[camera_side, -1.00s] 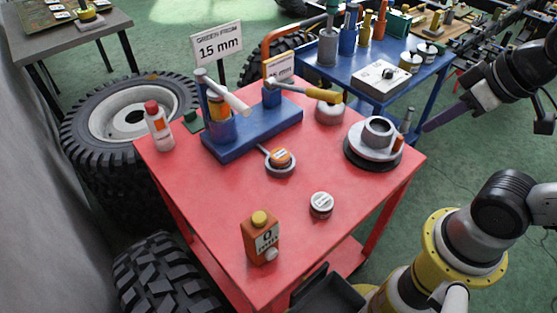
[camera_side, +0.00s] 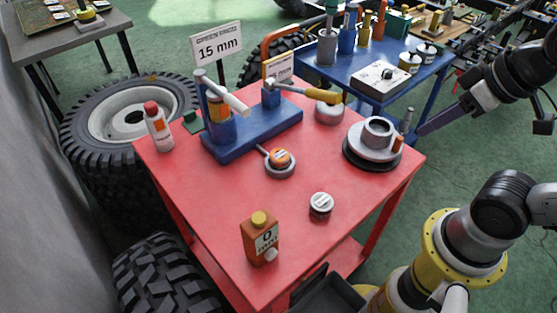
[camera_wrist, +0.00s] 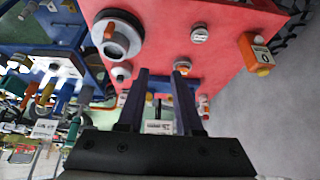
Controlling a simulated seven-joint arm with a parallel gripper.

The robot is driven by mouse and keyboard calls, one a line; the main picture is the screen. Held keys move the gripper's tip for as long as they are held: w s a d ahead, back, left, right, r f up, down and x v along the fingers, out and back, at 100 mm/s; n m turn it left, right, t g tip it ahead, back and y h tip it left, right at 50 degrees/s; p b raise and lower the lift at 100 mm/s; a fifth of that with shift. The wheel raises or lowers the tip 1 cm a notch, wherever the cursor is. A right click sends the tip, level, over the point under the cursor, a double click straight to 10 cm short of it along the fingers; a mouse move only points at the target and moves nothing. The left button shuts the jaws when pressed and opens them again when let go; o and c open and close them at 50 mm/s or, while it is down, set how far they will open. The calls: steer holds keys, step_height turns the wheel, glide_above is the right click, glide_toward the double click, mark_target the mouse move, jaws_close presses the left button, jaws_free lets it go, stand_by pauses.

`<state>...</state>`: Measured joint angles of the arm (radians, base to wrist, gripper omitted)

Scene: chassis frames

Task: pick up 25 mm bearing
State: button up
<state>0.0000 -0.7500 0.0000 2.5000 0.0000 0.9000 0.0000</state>
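A small round piece with a white label and dark sides (camera_side: 321,206) lies on the red table, and it also shows in the wrist view (camera_wrist: 199,33). A second round piece with an orange labelled top sits in a grey dish (camera_side: 280,169). A grey ring stands on a wide flanged hub (camera_side: 368,153) at the table's right; the hub also shows in the wrist view (camera_wrist: 124,43). I cannot read which piece is the 25 mm bearing. My gripper (camera_wrist: 160,72) is open and empty, its two dark fingers apart. In the side view it is right of the table, above the floor.
A blue stand (camera_side: 255,132) with a press and a hammer stands at the table's back. An orange oil can (camera_side: 261,240) is at the front and a white bottle (camera_side: 158,130) at the left. A blue cart (camera_side: 345,65) stands behind. The table's middle is mostly clear.

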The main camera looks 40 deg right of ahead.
steer(key=o, duration=1)
steer(key=shift+c, duration=0.2)
steer(key=w+r+m, duration=0.4)
steer(key=r+m, duration=0.1)
steer(key=m, duration=0.1)
steer(key=m+g, duration=0.6)
steer(key=m, duration=0.1)
glide_above(280, 155)
step_height(280, 155, down, 22)
steer(key=shift+f, duration=3.2)
